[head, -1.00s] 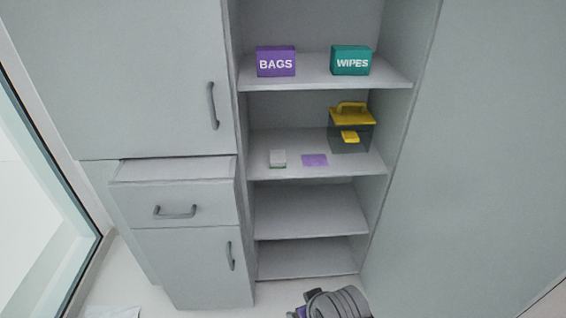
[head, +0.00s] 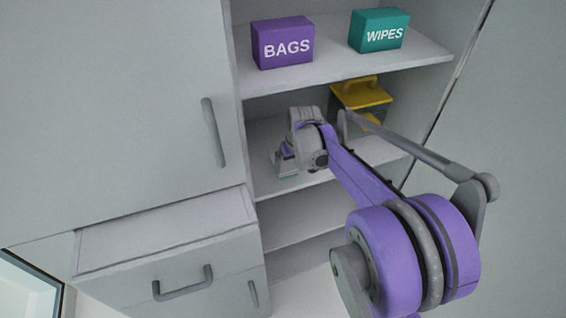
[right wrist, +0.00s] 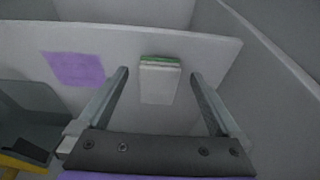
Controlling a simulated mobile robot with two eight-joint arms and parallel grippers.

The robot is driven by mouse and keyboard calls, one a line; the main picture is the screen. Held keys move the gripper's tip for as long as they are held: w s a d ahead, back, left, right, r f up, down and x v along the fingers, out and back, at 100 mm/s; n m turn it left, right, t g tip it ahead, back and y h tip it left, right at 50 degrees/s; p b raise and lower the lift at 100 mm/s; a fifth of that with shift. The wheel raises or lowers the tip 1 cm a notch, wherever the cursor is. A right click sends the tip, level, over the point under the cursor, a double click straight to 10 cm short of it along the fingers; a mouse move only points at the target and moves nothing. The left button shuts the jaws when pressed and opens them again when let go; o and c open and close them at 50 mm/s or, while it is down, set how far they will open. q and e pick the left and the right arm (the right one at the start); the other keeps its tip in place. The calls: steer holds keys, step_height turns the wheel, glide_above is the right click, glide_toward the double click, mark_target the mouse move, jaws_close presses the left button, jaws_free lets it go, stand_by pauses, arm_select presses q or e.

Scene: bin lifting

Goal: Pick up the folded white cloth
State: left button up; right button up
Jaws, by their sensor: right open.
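The folded white cloth (right wrist: 160,84) shows in the right wrist view as a small pale block with a green edge, lying on the shelf. In the head view the cloth (head: 287,168) is mostly hidden behind my right gripper (head: 283,156), and only a bit with green shows. My right gripper (right wrist: 160,77) is open, its two fingers apart on either side of the cloth in the wrist picture. I cannot tell whether the fingers touch it; nothing is gripped. My left gripper is not in view.
A purple mat (right wrist: 75,69) lies beside the cloth on the shelf (right wrist: 205,48). A yellow-lidded bin (head: 361,95) stands at the shelf's right. A purple BAGS box (head: 283,43) and a teal WIPES box (head: 379,31) stand above. A drawer (head: 175,265) is at lower left.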

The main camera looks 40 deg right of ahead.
mark_target(286, 165)
steer(key=w, duration=0.1)
steer(key=w+d, duration=0.1)
steer(key=w, duration=0.2)
steer(key=shift+w+d+p, duration=0.25)
steer(key=shift+w+p, duration=0.05)
steer(key=shift+w, duration=0.1)
steer(key=x, duration=0.5)
steer(key=shift+w, duration=0.15)
steer(key=c, duration=1.1)
steer(key=shift+r, duration=0.1)
steer(key=shift+r, duration=0.55)
step_height(286, 165, up, 2)
steer(key=shift+r, duration=0.1)
steer(key=s+d, duration=0.2)
steer(key=d, duration=0.3)
steer(key=s+d+b, duration=0.1)
steer(key=d, duration=0.5)
steer(key=s+d+b, duration=0.1)
steer(key=s+d, duration=0.1)
steer(key=d, duration=0.4)
steer(key=shift+s+d, duration=0.15)
steer(key=shift+s, duration=0.15)
